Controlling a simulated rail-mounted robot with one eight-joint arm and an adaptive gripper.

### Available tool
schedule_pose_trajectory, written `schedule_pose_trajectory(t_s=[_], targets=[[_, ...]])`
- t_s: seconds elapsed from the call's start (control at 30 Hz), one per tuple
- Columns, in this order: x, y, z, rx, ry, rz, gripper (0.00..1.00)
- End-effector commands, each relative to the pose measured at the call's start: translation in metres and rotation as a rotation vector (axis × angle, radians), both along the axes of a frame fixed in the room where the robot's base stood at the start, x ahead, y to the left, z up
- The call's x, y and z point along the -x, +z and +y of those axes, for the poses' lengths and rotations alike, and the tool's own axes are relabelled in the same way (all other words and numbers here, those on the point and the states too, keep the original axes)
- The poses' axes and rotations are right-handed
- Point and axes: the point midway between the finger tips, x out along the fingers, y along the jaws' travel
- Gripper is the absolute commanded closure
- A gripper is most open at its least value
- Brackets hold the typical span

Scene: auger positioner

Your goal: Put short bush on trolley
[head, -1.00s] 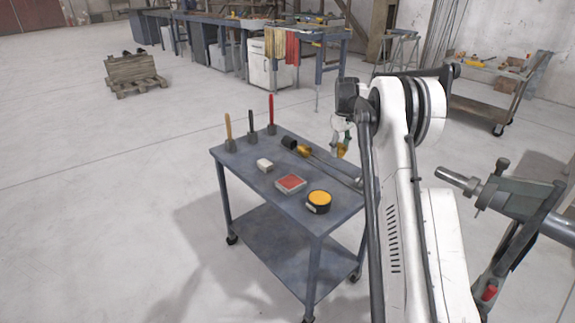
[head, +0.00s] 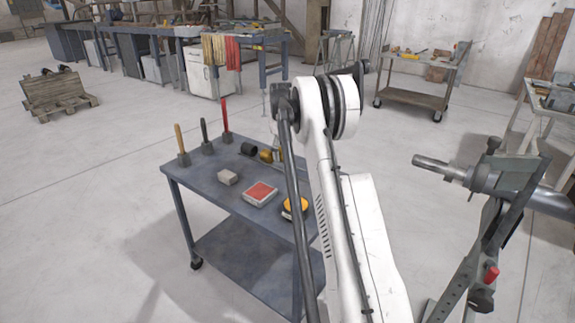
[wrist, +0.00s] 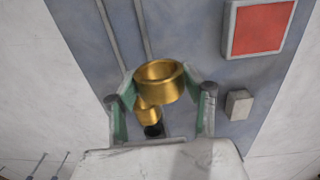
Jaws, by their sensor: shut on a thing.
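My gripper (wrist: 159,84) is shut on a short brass bush (wrist: 160,91), a wide gold-coloured ring held between the green-padded fingertips. In the wrist view it hangs over the blue-grey trolley top (wrist: 195,60). A second brass piece (wrist: 147,114) and a black cylinder (wrist: 153,131) show below it, partly hidden by the gripper. In the head view the trolley (head: 215,185) stands left of my arm, with the black cylinder (head: 248,149) and a brass piece (head: 265,155) near its far edge. My arm hides the trolley's right part. I cannot tell the held bush's height above the top.
On the trolley are a red-topped box (head: 260,193), a pale block (head: 227,177), a yellow-topped round tin (head: 295,207) and three upright handled tools, one of them red (head: 225,120). A grey machine arm (head: 485,180) stands at right. Bare top lies near the trolley's left edge.

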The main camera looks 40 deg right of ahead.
Motion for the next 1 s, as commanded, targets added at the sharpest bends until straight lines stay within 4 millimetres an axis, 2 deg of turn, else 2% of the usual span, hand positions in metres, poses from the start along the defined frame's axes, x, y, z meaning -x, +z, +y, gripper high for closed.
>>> schedule_pose_trajectory(t_s=[0.1,0.33,0.53,0.8,1.0], targets=[[-0.005,-0.014,-0.022,0.000,-0.002,0.000,0.83],[-0.011,-0.028,-0.045,0.000,-0.001,0.000,0.83],[-0.012,-0.037,-0.048,0.000,0.000,0.000,0.83],[-0.012,-0.070,-0.048,0.000,0.000,0.000,0.83],[-0.012,-0.070,-0.048,0.000,0.000,0.000,0.83]])
